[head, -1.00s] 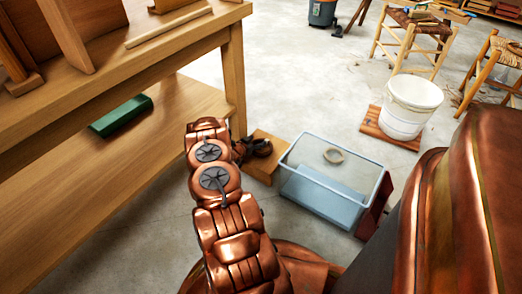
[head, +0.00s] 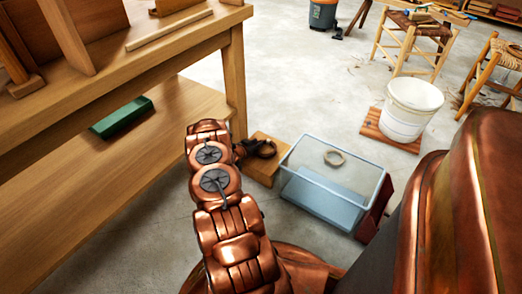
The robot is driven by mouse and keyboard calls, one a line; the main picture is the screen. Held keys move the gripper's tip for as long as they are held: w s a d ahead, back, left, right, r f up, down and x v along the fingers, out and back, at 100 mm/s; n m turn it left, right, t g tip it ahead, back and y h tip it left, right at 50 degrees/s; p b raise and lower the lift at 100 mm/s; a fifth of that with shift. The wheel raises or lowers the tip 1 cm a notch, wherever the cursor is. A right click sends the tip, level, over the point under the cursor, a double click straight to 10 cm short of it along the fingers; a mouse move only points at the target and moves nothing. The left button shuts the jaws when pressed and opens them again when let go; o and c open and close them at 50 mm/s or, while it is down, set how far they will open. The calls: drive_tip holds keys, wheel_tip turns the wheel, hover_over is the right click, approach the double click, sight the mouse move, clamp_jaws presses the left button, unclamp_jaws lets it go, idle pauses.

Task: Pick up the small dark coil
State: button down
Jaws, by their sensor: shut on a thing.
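The small dark coil (head: 266,149) shows as a dark ring at the end of my gripper, over the wooden block on the floor. My gripper (head: 252,147) is dark and partly hidden behind my copper arm. It is shut on the near-left side of the coil. I cannot tell whether the coil still touches the block.
The wooden block (head: 260,172) stands between the bench leg (head: 234,85) and a clear blue-tinted bin (head: 325,205). A white bucket (head: 411,105) stands on a wooden board further right. Open concrete floor lies beyond.

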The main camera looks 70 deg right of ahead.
wheel_tip(320, 180, up, 10)
drive_tip(key=p, duration=0.3)
drive_tip(key=shift+p, duration=0.3)
drive_tip(key=shift+r, duration=0.15)
